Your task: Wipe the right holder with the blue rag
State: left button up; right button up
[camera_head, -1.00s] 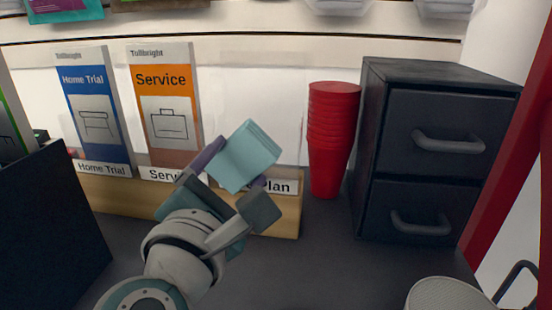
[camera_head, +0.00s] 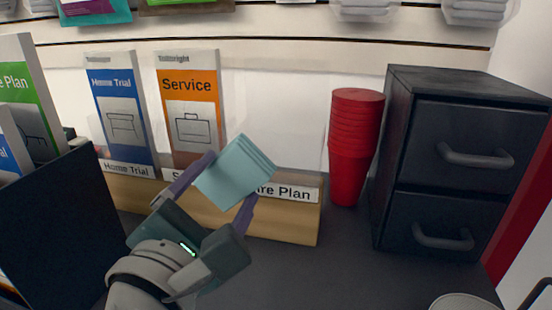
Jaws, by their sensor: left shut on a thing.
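The wooden holder row (camera_head: 285,230) stands on the dark counter, with clear pockets on its front. The right holder (camera_head: 303,170) is an empty clear pocket above a white label (camera_head: 292,192) that reads "re Plan" where it shows. My left gripper (camera_head: 226,184) is shut on the blue rag (camera_head: 234,171), a pale blue folded cloth, held tilted between its purple fingers. The rag and gripper cover the left part of that label and part of the "Service" label. I cannot tell whether the rag touches the pocket. My right gripper is not in view.
Home Trial (camera_head: 122,118) and Service (camera_head: 190,112) brochures stand left of the right holder. Stacked red cups (camera_head: 352,140) and a black drawer unit (camera_head: 465,160) stand to the right. A dark panel (camera_head: 50,225) is at left. The counter in front of the cups is clear.

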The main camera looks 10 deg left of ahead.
pick_arm(q)
jog(key=shift+s, duration=1.05)
jog(key=s, duration=0.3)
